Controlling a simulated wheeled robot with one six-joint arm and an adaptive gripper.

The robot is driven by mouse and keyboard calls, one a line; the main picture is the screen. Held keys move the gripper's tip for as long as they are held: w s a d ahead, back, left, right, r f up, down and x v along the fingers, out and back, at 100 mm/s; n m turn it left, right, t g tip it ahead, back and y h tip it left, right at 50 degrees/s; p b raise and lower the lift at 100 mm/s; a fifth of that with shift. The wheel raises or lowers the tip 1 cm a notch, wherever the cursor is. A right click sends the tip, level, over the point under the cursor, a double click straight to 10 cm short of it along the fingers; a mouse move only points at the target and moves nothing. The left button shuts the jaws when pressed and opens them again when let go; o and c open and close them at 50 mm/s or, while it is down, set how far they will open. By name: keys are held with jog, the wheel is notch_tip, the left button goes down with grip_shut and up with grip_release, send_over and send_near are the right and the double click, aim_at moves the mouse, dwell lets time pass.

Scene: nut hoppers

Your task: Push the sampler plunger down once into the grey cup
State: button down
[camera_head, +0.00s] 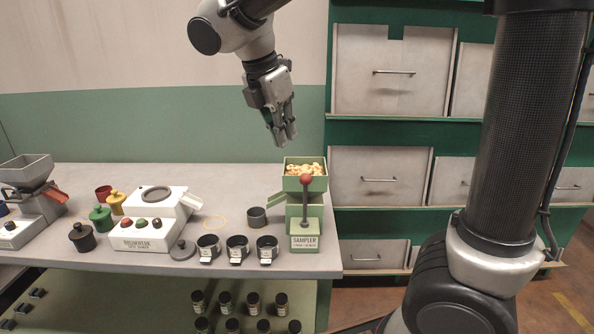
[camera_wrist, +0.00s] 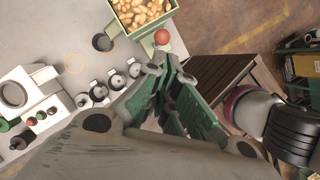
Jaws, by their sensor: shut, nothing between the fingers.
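The green sampler (camera_head: 304,236) stands at the bench's right end with a hopper of pale nuts on top. Its plunger has a red ball knob (camera_head: 306,179) on a dark rod, standing up at the front. The knob also shows in the wrist view (camera_wrist: 161,37), beyond my fingertips. A grey cup (camera_head: 257,217) stands at the sampler's left, by its side chute; it shows in the wrist view (camera_wrist: 103,42) too. I cannot see inside it. My gripper (camera_head: 285,138) is shut and empty, pointing down, above the hopper and apart from the knob.
Several dark labelled cups, including one at the front (camera_head: 237,249), line the bench edge left of the sampler. A white machine (camera_head: 150,232) and coloured lidded jars stand farther left. A green cabinet with pale drawers (camera_head: 380,176) rises behind at right.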

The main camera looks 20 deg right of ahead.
jog(key=x, duration=1.1)
jog(key=shift+f, duration=0.15)
jog(key=shift+f, duration=1.75)
jog(key=shift+s, duration=0.1)
jog(key=v, duration=1.4)
jog(key=shift+r, duration=0.1)
